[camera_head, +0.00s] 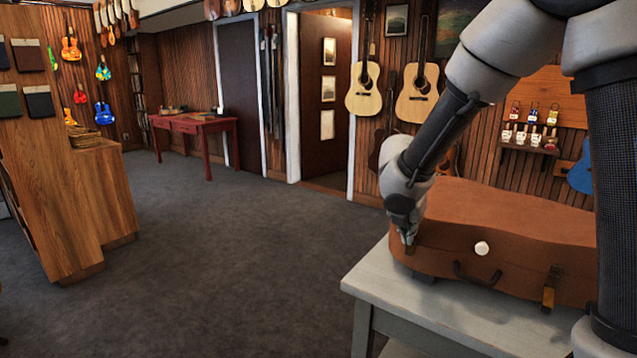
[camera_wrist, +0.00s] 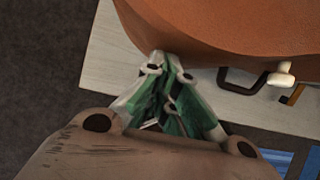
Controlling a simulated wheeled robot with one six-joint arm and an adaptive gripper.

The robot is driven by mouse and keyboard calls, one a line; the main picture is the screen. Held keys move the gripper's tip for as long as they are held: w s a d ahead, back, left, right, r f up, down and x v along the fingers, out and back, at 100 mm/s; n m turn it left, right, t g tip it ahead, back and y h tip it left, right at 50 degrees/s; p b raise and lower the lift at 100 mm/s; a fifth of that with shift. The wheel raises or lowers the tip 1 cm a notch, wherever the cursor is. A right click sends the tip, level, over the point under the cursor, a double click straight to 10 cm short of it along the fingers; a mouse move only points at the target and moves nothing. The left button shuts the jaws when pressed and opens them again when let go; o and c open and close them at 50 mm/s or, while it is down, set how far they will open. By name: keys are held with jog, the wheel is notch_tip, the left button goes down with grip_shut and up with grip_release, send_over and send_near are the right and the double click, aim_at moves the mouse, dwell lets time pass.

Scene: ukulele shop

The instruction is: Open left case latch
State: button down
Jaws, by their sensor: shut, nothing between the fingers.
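A brown instrument case (camera_head: 500,215) lies closed on a pale grey table; it also fills the top of the wrist view (camera_wrist: 235,25). My gripper (camera_head: 408,238) is shut and empty at the left end of the case's front side. In the wrist view its fingertips (camera_wrist: 165,62) are together, at or very near the case's edge. A small brass piece, apparently the left latch (camera_head: 410,249), shows just below the fingertips; the fingers hide most of it, so I cannot tell whether it is open. The right latch (camera_head: 551,288) is brass and sits farther right on the front.
A dark handle (camera_head: 477,277) and a round white knob (camera_head: 482,248) stick out of the case front, right of my gripper. The table (camera_head: 400,300) has a bare strip before the case. Grey carpet (camera_head: 230,260) is clear to the left, up to a wooden counter (camera_head: 80,180).

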jog(key=shift+f, duration=0.45)
jog(key=shift+s+a+f, duration=0.3)
jog(key=shift+s+a, duration=0.2)
jog(key=shift+s, duration=0.15)
dwell(0.4)
jog(key=shift+s+a+f, duration=0.45)
jog(key=shift+s+f, duration=0.2)
jog(key=shift+f, duration=0.05)
dwell(0.6)
jog(key=shift+s+a+f, duration=0.15)
jog(key=shift+s+f, duration=0.05)
jog(key=shift+f, duration=0.35)
jog(key=shift+s+a+f, duration=0.15)
jog(key=shift+s+f, duration=0.05)
jog(key=shift+f, duration=0.35)
dwell(0.4)
jog(key=shift+f, duration=1)
dwell(0.4)
jog(key=v, duration=0.8)
jog(key=shift+s+a, duration=0.35)
jog(key=shift+s, duration=0.1)
